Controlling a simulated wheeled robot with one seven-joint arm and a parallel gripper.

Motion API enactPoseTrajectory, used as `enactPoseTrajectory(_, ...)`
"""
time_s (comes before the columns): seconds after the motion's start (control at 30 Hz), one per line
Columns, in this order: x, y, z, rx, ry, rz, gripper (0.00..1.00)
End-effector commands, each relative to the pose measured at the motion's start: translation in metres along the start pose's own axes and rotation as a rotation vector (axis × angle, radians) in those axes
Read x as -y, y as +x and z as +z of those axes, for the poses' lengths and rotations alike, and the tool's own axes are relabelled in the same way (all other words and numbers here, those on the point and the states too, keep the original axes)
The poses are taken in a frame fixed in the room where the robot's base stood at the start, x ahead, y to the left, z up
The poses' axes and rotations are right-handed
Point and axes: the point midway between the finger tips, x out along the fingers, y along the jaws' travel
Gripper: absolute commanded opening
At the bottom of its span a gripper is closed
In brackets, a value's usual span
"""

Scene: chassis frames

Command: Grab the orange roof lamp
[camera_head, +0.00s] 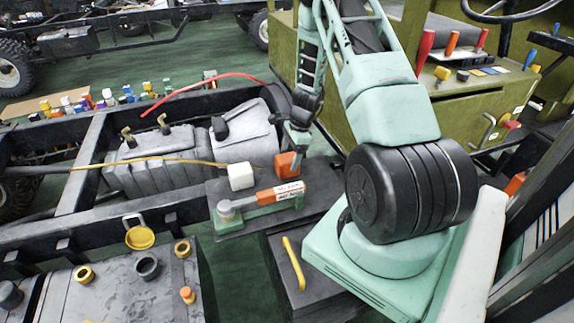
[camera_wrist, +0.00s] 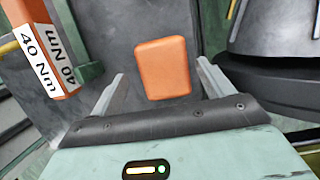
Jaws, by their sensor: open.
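The orange roof lamp (camera_head: 287,164) is a small rounded orange block on a dark grey plate on the chassis, just right of a white block. In the wrist view the lamp (camera_wrist: 162,68) lies ahead of my gripper (camera_wrist: 160,82), near the middle between its two fingers. The fingers are apart, with a gap on each side of the lamp. In the head view my gripper (camera_head: 299,137) points down at the lamp from above, partly covering its top edge. Whether the fingertips reach down beside the lamp is hard to tell.
An orange "40 Nm" tool (camera_head: 279,193) lies in front of the lamp and shows at left in the wrist view (camera_wrist: 43,45). A white block (camera_head: 241,176) stands left of the lamp.

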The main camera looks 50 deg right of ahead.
Motion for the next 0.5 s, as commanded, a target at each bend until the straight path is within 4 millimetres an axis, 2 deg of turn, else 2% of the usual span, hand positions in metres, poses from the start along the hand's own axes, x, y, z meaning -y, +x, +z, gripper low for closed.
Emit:
enactPoseTrajectory(0.17, 0.002, 0.013, 0.0, 0.001, -0.001, 0.002, 0.8)
enactPoseTrajectory(0.4, 0.005, 0.044, -0.002, 0.001, -0.001, 0.001, 0.8)
enactPoseTrajectory(0.5, 0.006, 0.051, -0.002, 0.001, -0.001, 0.0, 0.8)
